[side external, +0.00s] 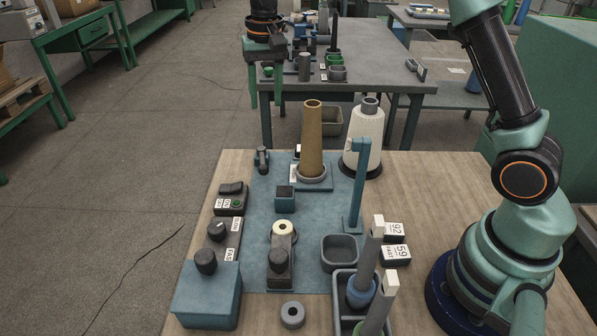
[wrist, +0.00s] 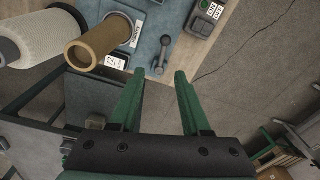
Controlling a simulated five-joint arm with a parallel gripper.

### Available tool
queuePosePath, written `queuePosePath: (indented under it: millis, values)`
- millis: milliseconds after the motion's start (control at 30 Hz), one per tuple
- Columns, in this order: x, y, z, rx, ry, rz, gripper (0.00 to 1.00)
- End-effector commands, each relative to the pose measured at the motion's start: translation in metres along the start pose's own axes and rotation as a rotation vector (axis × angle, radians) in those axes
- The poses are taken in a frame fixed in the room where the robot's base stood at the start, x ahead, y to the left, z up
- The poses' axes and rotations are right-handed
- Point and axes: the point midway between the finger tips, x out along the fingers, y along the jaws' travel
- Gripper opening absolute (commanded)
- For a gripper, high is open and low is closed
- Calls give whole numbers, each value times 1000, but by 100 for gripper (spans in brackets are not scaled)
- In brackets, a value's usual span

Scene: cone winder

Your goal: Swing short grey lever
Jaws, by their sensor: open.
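The short grey lever (side external: 262,160) stands at the back left of the blue mat in the side external view, beside the brown cone. In the wrist view the lever (wrist: 161,56) shows a round end and a thin stem, just beyond my fingertips and roughly in line with the gap between them. My gripper (wrist: 159,74) is open and empty, its two green fingers apart. No contact with the lever shows.
A brown cone (side external: 312,138) and a white yarn cone (side external: 366,138) stand right of the lever. A blue post (side external: 356,185) rises nearby. Switch boxes (side external: 230,200) line the left edge, and a grey tray (side external: 341,251) sits in front.

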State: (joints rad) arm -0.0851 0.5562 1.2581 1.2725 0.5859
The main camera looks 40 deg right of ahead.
Motion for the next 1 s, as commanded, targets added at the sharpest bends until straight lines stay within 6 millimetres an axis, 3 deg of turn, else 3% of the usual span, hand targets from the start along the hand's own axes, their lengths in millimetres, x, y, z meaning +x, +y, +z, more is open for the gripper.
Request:
queuePosePath:
  millis: [100, 333, 567, 1000]
  values:
    - [30, -13, -10, 50, -41, 28, 47]
    - [58, -24, -17, 106, -75, 57, 47]
    - [76, -23, -16, 113, -81, 62, 47]
    - [155, -14, -12, 112, -81, 61, 47]
